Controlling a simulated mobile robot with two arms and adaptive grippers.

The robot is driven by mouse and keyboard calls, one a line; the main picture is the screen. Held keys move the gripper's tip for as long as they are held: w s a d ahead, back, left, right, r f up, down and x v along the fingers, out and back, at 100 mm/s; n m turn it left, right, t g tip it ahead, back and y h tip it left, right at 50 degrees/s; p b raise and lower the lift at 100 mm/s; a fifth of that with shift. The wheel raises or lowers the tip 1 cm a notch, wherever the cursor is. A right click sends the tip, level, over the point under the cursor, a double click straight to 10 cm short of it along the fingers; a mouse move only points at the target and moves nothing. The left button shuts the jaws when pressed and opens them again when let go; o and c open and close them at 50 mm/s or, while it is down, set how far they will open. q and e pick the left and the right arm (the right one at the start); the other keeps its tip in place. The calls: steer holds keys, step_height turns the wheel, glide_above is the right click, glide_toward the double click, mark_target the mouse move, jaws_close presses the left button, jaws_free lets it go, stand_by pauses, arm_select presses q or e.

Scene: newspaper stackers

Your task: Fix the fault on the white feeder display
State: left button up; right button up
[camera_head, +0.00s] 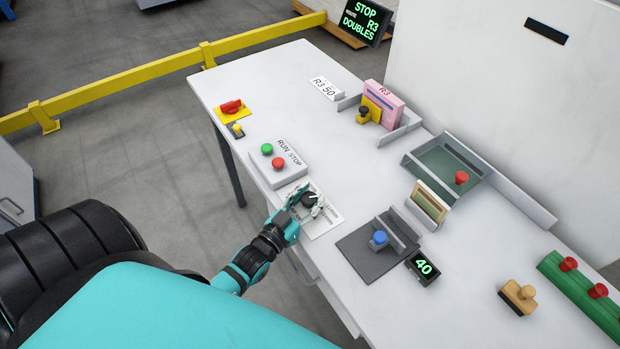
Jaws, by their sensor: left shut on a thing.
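A dark display (360,20) with green text stands at the back, beyond the table's far edge. I read STOP, R3 and DOUBLES on it; one small word is unclear. My left gripper (309,203) is at the table's front edge, shut on a black knob (309,199). The knob sits on a white card with printed marks (328,221), too small to read and partly hidden by the fingers. Left of it is a RUN STOP box (293,167) with a green button (267,149) and a red button (278,164). My right gripper is not in view.
A red switch on a yellow plate (231,107) is at the left end. An R3 50 label (325,88) and pink R3 stack (383,105) are behind. A small 40 display (424,267), grey plate with blue knob (360,262), green tray (440,172) and wooden stamp (518,297) lie right.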

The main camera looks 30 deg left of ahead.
arm_select(q)
steer(key=shift+f+y, duration=0.15)
steer(key=shift+y, duration=0.15)
steer(key=o, duration=1.2)
steer(key=shift+s, duration=0.1)
steer(key=shift+s, duration=0.1)
steer(key=shift+s, duration=0.35)
steer(key=s, duration=1.1)
